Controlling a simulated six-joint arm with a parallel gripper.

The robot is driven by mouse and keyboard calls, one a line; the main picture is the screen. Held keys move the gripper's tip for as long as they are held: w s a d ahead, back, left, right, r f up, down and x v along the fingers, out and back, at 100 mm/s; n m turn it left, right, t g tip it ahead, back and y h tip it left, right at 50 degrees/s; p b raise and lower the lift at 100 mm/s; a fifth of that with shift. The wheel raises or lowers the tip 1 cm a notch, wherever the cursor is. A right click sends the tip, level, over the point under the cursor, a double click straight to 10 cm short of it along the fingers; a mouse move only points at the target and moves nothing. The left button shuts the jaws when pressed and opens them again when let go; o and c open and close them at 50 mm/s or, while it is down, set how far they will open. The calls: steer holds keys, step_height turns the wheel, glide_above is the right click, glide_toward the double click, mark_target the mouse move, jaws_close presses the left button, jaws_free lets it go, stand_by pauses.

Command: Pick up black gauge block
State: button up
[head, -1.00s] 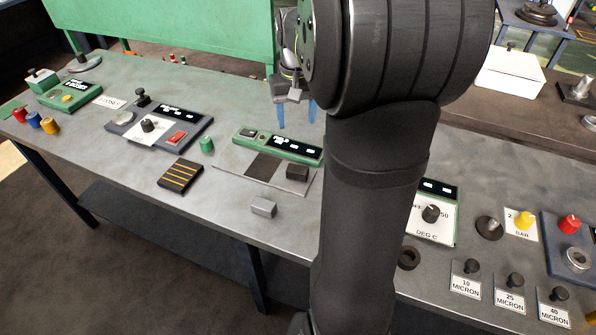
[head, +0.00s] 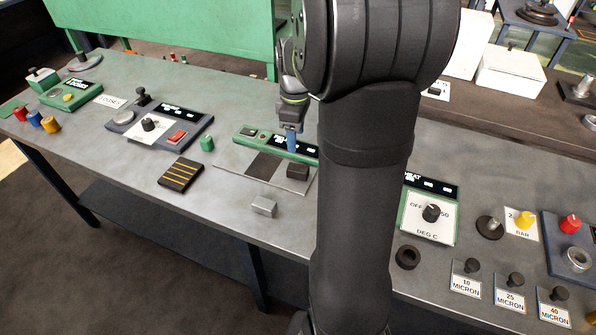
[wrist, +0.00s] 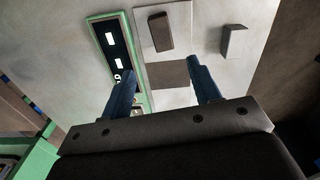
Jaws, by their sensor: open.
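The black gauge block (head: 298,171) lies on the right part of a light grey plate (head: 229,169), next to a dark square patch (head: 264,166). In the wrist view the block (wrist: 160,33) shows beyond the fingertips, near the top edge. My gripper (head: 292,142) is above the plate, behind the block in the head view. In the wrist view its two blue fingers (wrist: 160,70) are spread apart with nothing between them. The block is apart from both fingers.
A green display unit (head: 246,133) runs along the plate's back edge. A lighter grey block (head: 264,207) lies on the bench in front. A black pad with yellow stripes (head: 180,174) and a green knob (head: 207,144) are to the left. The bench's front edge is close to the grey block.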

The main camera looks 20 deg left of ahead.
glide_above(298, 168)
steer(key=f, duration=0.6)
steer(key=shift+w+a+f, duration=0.2)
steer(key=shift+a+f, duration=0.1)
steer(key=shift+a, duration=0.05)
steer(key=shift+s+d+f, duration=0.1)
steer(key=shift+d+f, duration=0.1)
steer(key=shift+f, duration=1.1)
steer(key=shift+s+d+f, duration=0.1)
steer(key=shift+d+f, duration=0.05)
steer(key=shift+f, duration=1.15)
jaws_close()
